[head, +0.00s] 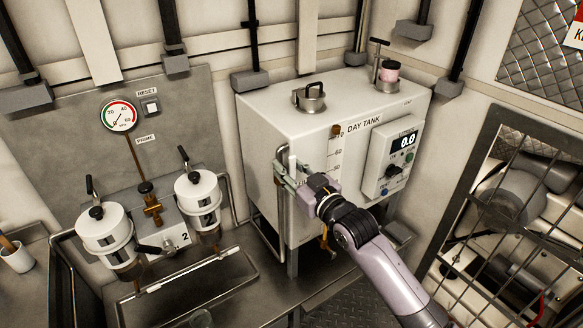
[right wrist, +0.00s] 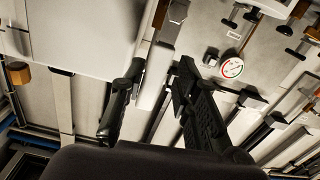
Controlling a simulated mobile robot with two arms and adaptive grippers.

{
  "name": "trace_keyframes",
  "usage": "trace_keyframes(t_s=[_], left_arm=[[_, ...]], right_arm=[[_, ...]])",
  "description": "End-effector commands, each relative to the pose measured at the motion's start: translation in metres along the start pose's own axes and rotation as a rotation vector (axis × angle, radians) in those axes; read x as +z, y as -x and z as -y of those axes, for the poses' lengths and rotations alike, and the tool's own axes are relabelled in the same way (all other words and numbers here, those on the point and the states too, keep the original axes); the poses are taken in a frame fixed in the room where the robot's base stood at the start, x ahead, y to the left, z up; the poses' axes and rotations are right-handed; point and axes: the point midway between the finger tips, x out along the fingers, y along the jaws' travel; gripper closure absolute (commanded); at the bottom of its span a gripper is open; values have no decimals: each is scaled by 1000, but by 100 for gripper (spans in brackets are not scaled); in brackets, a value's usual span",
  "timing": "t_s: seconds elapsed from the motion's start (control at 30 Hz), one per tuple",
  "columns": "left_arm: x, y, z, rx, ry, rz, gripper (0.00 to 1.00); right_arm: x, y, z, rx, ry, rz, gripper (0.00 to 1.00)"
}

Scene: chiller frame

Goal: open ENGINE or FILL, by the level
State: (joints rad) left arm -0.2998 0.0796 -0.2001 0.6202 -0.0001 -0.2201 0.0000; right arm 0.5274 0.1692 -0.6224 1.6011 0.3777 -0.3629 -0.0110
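The white DAY TANK (head: 275,122) stands in the middle of the head view. Its front has a level scale (head: 334,155) with an orange-brown piece (head: 336,130) at its top. A control box (head: 391,158) there reads 0.0. My right gripper (head: 283,170) is at the tank's front left edge, beside a pale upright tube (head: 292,160). In the right wrist view its two fingers (right wrist: 162,68) are apart, with a pale bar between or behind them; contact cannot be told. No ENGINE or FILL label is readable. My left gripper is out of view.
Left of the tank is a twin filter unit (head: 106,232) with a brass valve, a gauge (head: 118,115) and RESET and PRIME labels. A metal tray (head: 190,285) lies below it. A barred guard (head: 500,215) stands at right. A cup (head: 15,257) is at far left.

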Motion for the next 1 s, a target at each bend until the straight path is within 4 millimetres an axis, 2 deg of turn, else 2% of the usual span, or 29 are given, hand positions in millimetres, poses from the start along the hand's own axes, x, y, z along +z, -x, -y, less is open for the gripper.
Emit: trace_keyframes(t_s=[0.33, 0.47, 0.57, 1.0], left_arm=[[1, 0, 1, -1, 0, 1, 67], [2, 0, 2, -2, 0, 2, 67], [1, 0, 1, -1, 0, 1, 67], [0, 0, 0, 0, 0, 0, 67]], right_arm=[[-2, 0, -2, 2, -3, -4, 64], [-1, 6, -2, 3, -3, -4, 64], [-1, 18, -2, 3, -3, -3, 64], [0, 102, -1, 2, -3, -1, 64]])
